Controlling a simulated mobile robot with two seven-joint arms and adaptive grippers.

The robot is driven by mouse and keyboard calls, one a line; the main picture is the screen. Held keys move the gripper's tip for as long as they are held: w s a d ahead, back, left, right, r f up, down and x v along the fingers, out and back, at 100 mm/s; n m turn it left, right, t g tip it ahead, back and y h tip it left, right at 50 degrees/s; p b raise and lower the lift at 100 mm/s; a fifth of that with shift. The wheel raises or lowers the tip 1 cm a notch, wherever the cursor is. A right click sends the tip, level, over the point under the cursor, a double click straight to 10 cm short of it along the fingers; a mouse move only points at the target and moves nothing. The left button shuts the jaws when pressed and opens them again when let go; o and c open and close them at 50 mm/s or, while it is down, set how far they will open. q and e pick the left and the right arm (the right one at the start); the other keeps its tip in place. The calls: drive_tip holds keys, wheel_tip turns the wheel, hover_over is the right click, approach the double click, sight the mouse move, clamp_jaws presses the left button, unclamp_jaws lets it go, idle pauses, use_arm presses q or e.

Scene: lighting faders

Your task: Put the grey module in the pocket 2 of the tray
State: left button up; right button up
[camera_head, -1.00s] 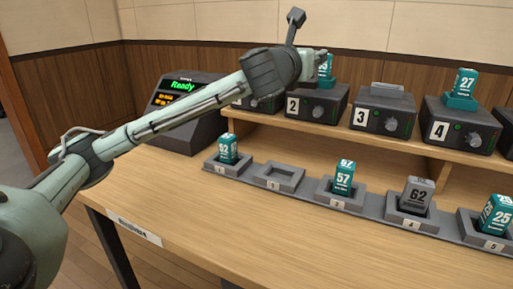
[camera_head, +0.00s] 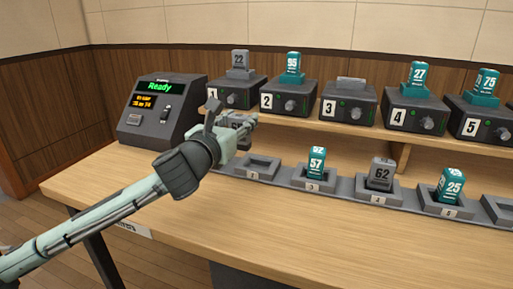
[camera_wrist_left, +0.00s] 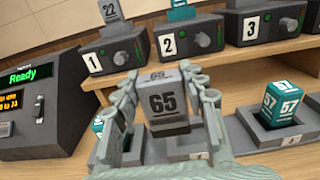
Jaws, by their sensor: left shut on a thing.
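My left gripper (camera_head: 246,124) is shut on a grey module marked 65 (camera_wrist_left: 167,103). In the left wrist view the module stands roughly upright between the fingers. The gripper is above the left end of the tray (camera_head: 283,184), near pockets 1 and 2. Pocket 2 (camera_head: 259,166) looks empty in the head view. In the wrist view the held module and fingers partly cover it (camera_wrist_left: 185,148). Pocket 1 holds a teal module (camera_wrist_left: 97,137), hidden behind my arm in the head view. My right gripper is not in view.
Pocket 3 holds teal module 57 (camera_head: 316,160), pocket 4 grey module 62 (camera_head: 381,172), pocket 5 teal module 25 (camera_head: 451,185). Numbered fader units, such as unit 2 (camera_head: 287,99), line the raised shelf behind. A "Ready" console (camera_head: 155,110) stands left. The table front (camera_head: 290,225) is clear.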

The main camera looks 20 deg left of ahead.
use_arm(q)
drive_tip(key=w+d+f, duration=0.1)
drive_tip(key=f, duration=0.1)
drive_tip(key=w+d+f+b, duration=0.1)
drive_tip(key=f, duration=0.1)
drive_tip(key=w+d+f, duration=0.1)
drive_tip(key=f, duration=0.2)
drive_tip(key=shift+w+d, duration=0.25)
drive_tip(key=shift+w, duration=0.1)
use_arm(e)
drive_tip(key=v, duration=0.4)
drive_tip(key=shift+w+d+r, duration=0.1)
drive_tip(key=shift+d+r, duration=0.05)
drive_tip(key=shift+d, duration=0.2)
use_arm(q)
drive_tip(key=shift+f, duration=0.1)
drive_tip(key=shift+f, duration=0.15)
drive_tip(key=o, duration=1.2)
